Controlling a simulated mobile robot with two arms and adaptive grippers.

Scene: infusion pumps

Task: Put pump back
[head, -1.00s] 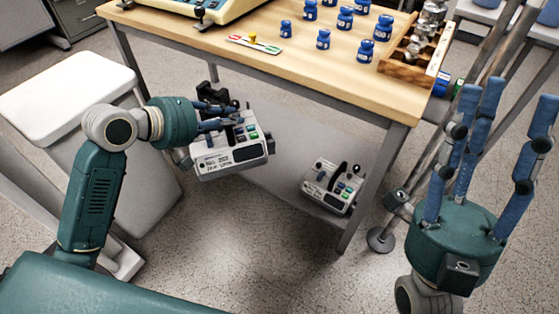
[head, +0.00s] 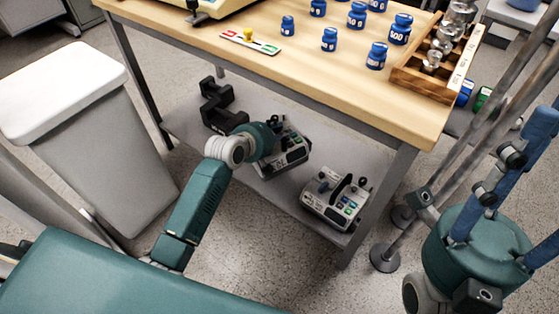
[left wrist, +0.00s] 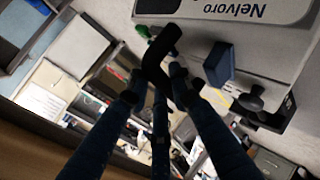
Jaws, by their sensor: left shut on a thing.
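A pale infusion pump (head: 287,158) with a dark handle is at the lower shelf (head: 200,140) under the table. My left gripper (head: 272,138) reaches in from the left and is shut on this pump's handle; its fingers are mostly hidden in the head view. Whether the pump's base touches the shelf cannot be told. In the left wrist view, the fingers (left wrist: 158,80) close around the black handle (left wrist: 160,55), beside the pale body marked "Nelvoro" (left wrist: 240,12). My right gripper (head: 505,190) is spread open and empty at the right.
A second pump (head: 338,198) stands on the shelf to the right. A black bracket-like object (head: 220,105) is on the shelf's left. The table (head: 300,75) overhangs, bearing blue jars and a wooden rack (head: 420,75). A grey bin (head: 95,150) stands left; metal poles (head: 455,145) stand right.

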